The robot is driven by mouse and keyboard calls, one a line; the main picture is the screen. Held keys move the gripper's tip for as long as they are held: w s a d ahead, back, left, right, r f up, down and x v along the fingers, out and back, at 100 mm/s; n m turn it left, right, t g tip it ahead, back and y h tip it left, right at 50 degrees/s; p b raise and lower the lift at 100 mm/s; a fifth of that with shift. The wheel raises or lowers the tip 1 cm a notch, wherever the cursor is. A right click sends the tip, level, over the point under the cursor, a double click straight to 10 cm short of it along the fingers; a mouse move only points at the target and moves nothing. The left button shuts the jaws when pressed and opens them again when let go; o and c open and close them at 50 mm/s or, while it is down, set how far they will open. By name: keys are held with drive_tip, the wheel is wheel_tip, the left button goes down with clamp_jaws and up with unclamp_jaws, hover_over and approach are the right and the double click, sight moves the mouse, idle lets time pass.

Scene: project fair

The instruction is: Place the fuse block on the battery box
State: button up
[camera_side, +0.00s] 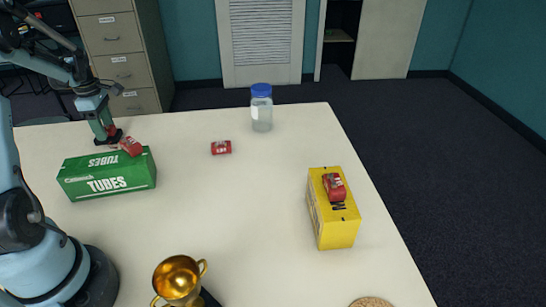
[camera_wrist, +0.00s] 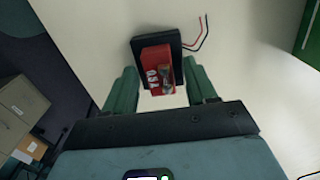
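A red fuse block (camera_wrist: 154,66) with a white label shows between my gripper's fingers (camera_wrist: 162,82) in the wrist view. The black battery box (camera_wrist: 178,50), with red and black wires, lies beneath it on the table. The block overlaps the box and seems to rest on it, slightly tilted. A gap shows between the fingers and the block, so my gripper is open around it. In the side view my gripper (camera_side: 108,132) is low over the battery box (camera_side: 104,141), behind the green box. The block is mostly hidden there.
A green TUBES box (camera_side: 107,179) with a red block (camera_side: 131,146) stands close by. Another red block (camera_side: 221,147) lies mid-table; a third sits on a yellow box (camera_side: 338,232). A jar (camera_side: 261,112) and gold trophy (camera_side: 178,278) stand apart.

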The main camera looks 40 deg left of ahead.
drive_tip(key=shift+r, duration=0.1)
wheel_tip(320, 180, up, 12)
drive_tip(key=w+d+r+m+t+y, duration=0.1)
drive_tip(key=w+d+m, duration=0.1)
drive_tip(key=d+m, duration=0.15)
drive_tip(key=w+d+r+m, duration=0.2)
drive_tip(key=d, duration=0.3)
drive_tip(key=s+d+f+m+t, duration=0.1)
drive_tip(key=d+m+t, duration=0.1)
drive_tip(key=d+m, duration=0.5)
drive_tip(key=s+d+f+m+t, duration=0.1)
drive_tip(key=d+m+t, duration=0.1)
drive_tip(key=d+m, duration=0.5)
drive_tip(key=s+d+f+m+t+h, duration=0.1)
drive_tip(key=d+m, duration=0.6)
drive_tip(key=d, duration=0.9)
drive_tip(key=shift+d+f+t, duration=0.25)
drive_tip(key=shift+d+t, duration=0.05)
drive_tip(key=shift+t, duration=0.3)
